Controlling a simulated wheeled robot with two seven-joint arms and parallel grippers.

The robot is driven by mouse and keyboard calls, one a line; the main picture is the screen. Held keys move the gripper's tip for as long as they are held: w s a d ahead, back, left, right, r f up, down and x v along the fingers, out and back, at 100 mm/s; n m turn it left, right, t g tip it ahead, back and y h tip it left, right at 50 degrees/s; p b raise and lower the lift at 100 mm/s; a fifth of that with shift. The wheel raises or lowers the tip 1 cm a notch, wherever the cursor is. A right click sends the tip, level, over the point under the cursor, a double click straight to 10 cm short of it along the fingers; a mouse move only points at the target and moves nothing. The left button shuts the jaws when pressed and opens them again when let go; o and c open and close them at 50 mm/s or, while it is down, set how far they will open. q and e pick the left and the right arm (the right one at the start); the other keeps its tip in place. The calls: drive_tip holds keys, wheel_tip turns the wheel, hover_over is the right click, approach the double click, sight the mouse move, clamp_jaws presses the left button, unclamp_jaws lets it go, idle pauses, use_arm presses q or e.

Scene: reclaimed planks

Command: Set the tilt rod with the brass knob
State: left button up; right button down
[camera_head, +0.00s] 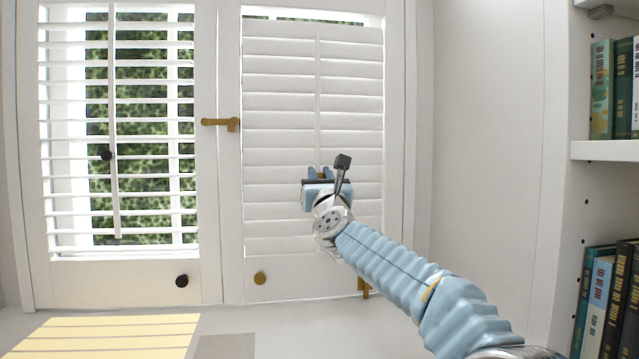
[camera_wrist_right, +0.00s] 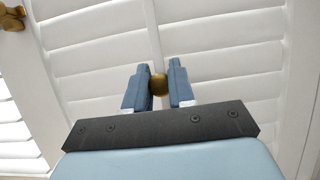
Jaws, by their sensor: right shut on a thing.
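The right shutter panel (camera_head: 280,150) has white slats lying nearly closed, with a white vertical tilt rod (camera_head: 318,75) down its middle. My right gripper (camera_head: 319,172) reaches the rod at about mid-panel. In the right wrist view, the gripper's two blue fingers (camera_wrist_right: 158,88) are shut on the round brass knob (camera_wrist_right: 158,84) of the rod. My left gripper is not in view.
The left shutter panel has open slats and a tilt rod (camera_head: 114,200) with a black knob (camera_head: 106,155). A brass latch (camera_head: 220,122) sits between the panels. A black knob (camera_head: 182,281) and a brass knob (camera_head: 260,278) sit low on the frames. Bookshelves (camera_head: 610,150) stand at right.

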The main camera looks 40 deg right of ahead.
drive_tip(key=shift+w+f, duration=0.15)
drive_tip(key=shift+f, duration=0.05)
drive_tip(key=c, duration=0.9)
unclamp_jaws()
drive_tip(key=shift+c, duration=0.2)
drive_tip(key=b+v, duration=0.3)
drive_tip(key=v, duration=1.1)
drive_tip(key=shift+r, duration=0.1)
